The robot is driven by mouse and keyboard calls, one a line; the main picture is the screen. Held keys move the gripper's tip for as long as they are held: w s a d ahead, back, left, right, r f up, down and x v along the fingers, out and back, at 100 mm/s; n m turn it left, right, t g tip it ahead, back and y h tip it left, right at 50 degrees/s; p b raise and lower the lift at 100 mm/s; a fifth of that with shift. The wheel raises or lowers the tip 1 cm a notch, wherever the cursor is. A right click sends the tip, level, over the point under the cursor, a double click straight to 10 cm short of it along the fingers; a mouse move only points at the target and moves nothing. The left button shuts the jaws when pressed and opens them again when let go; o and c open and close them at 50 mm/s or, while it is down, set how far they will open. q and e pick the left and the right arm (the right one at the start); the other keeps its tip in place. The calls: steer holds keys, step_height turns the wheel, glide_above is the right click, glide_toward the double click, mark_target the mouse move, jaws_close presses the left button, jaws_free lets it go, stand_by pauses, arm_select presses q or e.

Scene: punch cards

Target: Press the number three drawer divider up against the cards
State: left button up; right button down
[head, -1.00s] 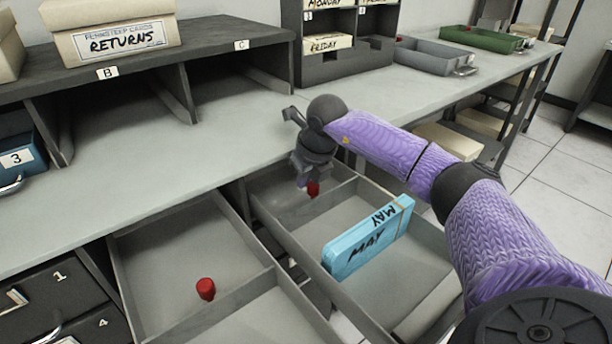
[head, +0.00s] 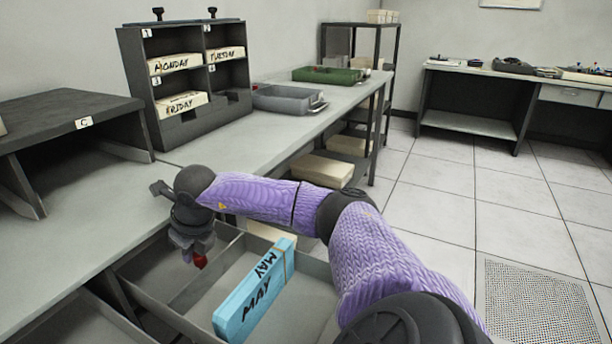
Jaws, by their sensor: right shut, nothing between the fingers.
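The blue MAY card block (head: 255,292) stands in the open right-hand drawer (head: 150,306), with a band around it. A grey upright divider (head: 218,264) crosses this drawer to the left of the cards, with a gap between them. I cannot read a number on it. A red knob (head: 200,262) shows just under my right gripper (head: 191,254). The right gripper points down, shut and empty, over the drawer on the divider's left side. Its fingertips are small and dark, so whether they touch the knob or divider is unclear. My left gripper is out of view.
A grey worktop (head: 75,240) lies left of the drawer. On it stand a dark shelf marked C (head: 70,105), a pigeonhole rack (head: 185,125) with labelled card boxes, a grey tray (head: 285,100) and a green tray (head: 330,75).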

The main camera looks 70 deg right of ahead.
mark_target(266, 295)
steer(key=shift+s+p, duration=0.3)
steer(key=shift+s, duration=0.5)
steer(key=shift+s+a+p, duration=0.2)
steer(key=shift+s+p, duration=0.25)
steer(key=shift+s, duration=1.4)
steer(key=shift+s+a+p, duration=0.15)
steer(key=shift+s+p, duration=0.2)
steer(key=shift+s, duration=0.6)
steer(key=shift+s+a+p, duration=0.2)
steer(key=shift+s+p, duration=0.5)
steer(key=shift+s, duration=1.35)
steer(key=shift+s+a+p, duration=0.15)
steer(key=shift+s+p, duration=0.2)
steer(key=shift+s, duration=0.4)
steer(key=shift+s+a, duration=0.15)
steer(key=shift+s, duration=1.35)
steer(key=shift+s+a, duration=0.1)
steer(key=shift+s, duration=0.45)
steer(key=shift+s+b, duration=0.3)
steer(key=shift+s, duration=0.6)
steer(key=shift+s+a+b, duration=0.15)
steer(key=shift+s+b, duration=0.2)
steer(key=shift+s, duration=0.4)
steer(key=shift+s+a+b, duration=0.1)
steer(key=shift+s+b, duration=0.2)
steer(key=shift+s, duration=0.45)
steer(key=shift+s+b, duration=0.3)
steer(key=shift+s, duration=0.45)
steer(key=shift+s+a, duration=0.15)
steer(key=shift+s, duration=0.15)
